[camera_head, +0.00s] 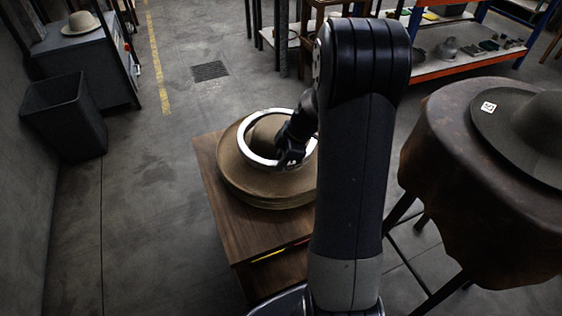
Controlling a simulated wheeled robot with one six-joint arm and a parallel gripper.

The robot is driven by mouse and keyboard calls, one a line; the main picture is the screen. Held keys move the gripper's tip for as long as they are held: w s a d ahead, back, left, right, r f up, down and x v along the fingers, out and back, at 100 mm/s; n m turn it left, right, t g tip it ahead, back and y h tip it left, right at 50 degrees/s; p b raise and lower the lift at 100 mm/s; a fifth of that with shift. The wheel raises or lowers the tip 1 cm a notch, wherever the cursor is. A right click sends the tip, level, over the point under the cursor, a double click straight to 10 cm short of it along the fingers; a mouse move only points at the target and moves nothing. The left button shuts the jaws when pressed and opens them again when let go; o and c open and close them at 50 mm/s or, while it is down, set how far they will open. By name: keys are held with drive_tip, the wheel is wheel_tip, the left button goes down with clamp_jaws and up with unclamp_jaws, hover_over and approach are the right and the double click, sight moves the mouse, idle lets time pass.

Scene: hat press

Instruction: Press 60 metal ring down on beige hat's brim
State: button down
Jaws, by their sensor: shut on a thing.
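The beige hat (232,182) sits on a wooden stand, its wide brim facing up around a rounded crown (266,133). The brim looks layered at its front edge. The metal ring (243,151) is a shiny silver hoop around the crown. From this view I cannot tell whether it touches the brim or is held just above it. My gripper (290,155) is shut on the ring's near right side. My arm hides the right part of the hat and some of the ring.
The wooden stand (222,217) has bare top at its left and front. A leather-covered table (440,150) with a dark hat (530,125) stands to the right. A black bin (65,115) and a grey cabinet (85,65) stand at left. The floor between is clear.

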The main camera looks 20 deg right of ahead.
wheel_tip(320, 180, up, 11)
drive_tip(key=p, duration=0.5)
idle(0.8)
drive_tip(key=shift+f, duration=0.1)
idle(0.4)
